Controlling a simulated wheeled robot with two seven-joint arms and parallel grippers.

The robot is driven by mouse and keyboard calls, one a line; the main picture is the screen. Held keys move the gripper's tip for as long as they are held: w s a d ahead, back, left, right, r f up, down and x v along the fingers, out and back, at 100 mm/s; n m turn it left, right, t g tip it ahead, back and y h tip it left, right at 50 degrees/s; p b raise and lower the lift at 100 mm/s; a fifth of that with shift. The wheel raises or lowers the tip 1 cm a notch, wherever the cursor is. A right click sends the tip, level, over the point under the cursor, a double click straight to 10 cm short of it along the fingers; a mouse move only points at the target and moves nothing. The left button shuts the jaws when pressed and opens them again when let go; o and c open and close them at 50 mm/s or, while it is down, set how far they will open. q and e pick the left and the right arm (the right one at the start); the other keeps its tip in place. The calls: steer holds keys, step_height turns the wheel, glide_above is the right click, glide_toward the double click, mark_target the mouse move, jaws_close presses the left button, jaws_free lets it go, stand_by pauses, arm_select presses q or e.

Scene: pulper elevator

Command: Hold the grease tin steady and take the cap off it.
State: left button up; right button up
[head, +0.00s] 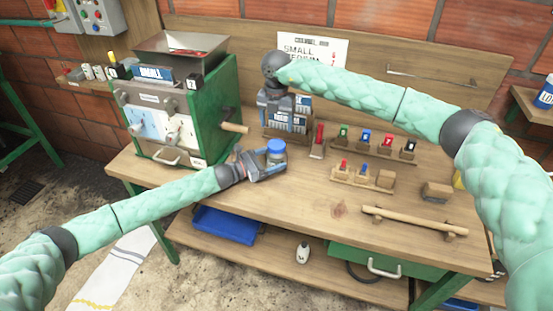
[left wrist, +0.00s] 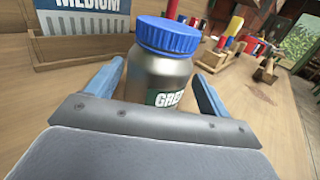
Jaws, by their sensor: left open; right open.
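The grease tin (left wrist: 158,85) is a metal-grey jar with a green label, upright on the bench, with a blue ribbed cap (left wrist: 168,36) on top. In the head view the cap (head: 275,146) shows above the tin (head: 275,159). My left gripper (head: 274,162) is low at the bench. Its two blue fingers (left wrist: 158,92) stand on either side of the tin, open, with a gap visible at the right finger. My right gripper (head: 285,110) points down behind the tin, in front of the medium card box; its fingers are hard to make out against it.
A green machine (head: 215,110) with a hopper stands to the left. Small wooden racks (head: 375,143) with coloured pieces stand to the right of the tin. A wooden bar (head: 414,220) lies at the front right. The bench (head: 270,205) in front of the tin is clear.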

arm_select(q)
steer(key=shift+w+d, duration=0.3)
steer(key=shift+d, duration=0.25)
steer(key=shift+w+d, duration=0.2)
steer(key=shift+d, duration=0.35)
